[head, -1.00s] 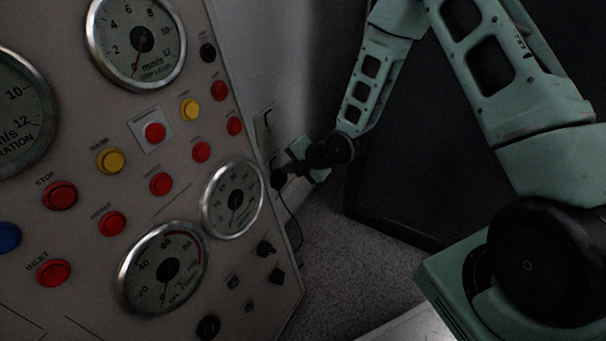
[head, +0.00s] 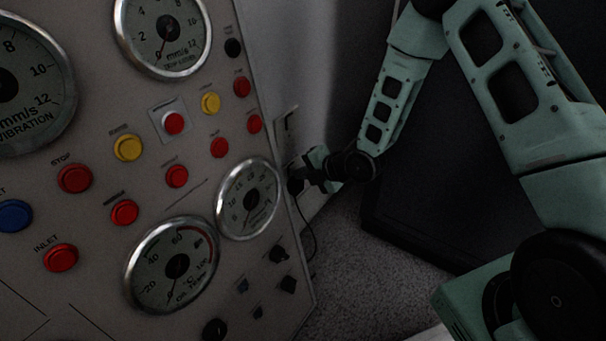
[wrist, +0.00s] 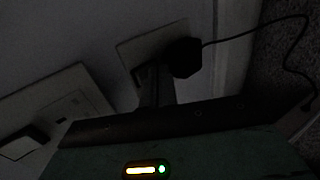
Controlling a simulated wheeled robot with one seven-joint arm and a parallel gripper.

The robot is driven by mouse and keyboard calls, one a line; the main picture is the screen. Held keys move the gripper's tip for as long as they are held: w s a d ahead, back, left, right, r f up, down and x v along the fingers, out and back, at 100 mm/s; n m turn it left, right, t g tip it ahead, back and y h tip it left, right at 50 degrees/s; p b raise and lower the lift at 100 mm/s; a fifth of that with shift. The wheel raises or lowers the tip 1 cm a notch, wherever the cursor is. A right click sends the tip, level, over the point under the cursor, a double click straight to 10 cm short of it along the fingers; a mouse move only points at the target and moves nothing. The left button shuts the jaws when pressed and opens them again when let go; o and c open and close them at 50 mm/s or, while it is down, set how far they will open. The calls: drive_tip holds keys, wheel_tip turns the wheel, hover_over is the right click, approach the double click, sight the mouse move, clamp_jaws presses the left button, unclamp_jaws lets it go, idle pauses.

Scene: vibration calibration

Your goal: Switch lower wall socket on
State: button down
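The lower wall socket is a pale plate (wrist: 131,47) in the wrist view, with a black plug (wrist: 185,57) in it and a cable leading right. In the head view the black plug (head: 295,186) sits at the wall beside the panel edge, and my gripper partly hides this socket. My gripper (head: 309,172) reaches in from the right, its dark fingers at the lower socket. In the wrist view the gripper fingers (wrist: 154,82) look closed together, with tips over the plate just beside the plug. Contact and the switch position are too dark to tell.
The upper wall socket (head: 286,123) is above; its plate (wrist: 65,105) and pale rocker (wrist: 20,144) show in the wrist view. A panel (head: 200,45) with gauges and buttons stands close on the left. The cable (head: 312,232) hangs below the plug.

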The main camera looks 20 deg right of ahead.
drive_tip(key=shift+w+a+f, duration=0.15)
drive_tip(key=shift+w+a, duration=0.05)
drive_tip(key=shift+a, duration=0.15)
